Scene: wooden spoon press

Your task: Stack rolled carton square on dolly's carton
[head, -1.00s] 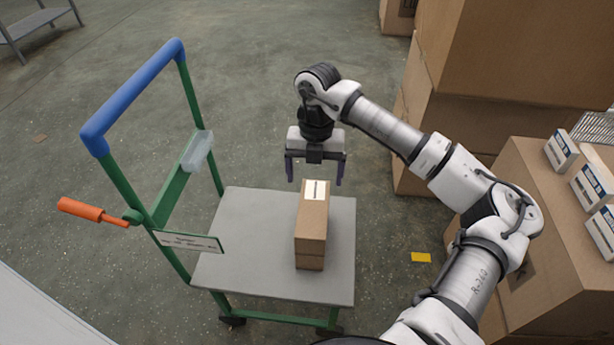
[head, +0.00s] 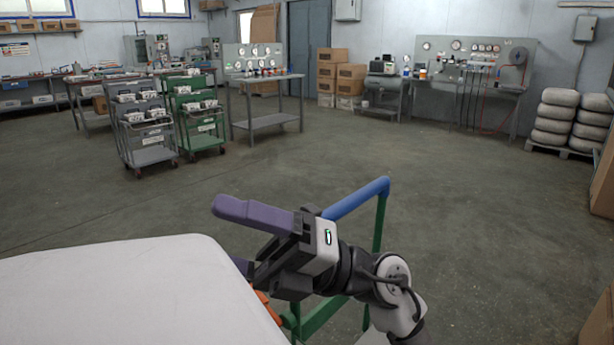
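My gripper (head: 236,240) is raised in the lower middle of the head view, pointing left with its purple fingers apart. Nothing shows between the fingers. The lower finger is mostly hidden. Behind it stands the dolly, with its blue handle bar (head: 357,199) and a green post (head: 379,225). My arm covers part of the dolly frame, and only a sliver of its deck may show at the bottom edge. Neither carton of the dolly's stack is in view now.
A white surface (head: 120,290) with a rounded corner fills the lower left, close to my gripper. Cardboard boxes (head: 604,180) stand at the right edge. The concrete floor (head: 300,185) ahead is clear. Grey and green carts (head: 200,115) stand farther back.

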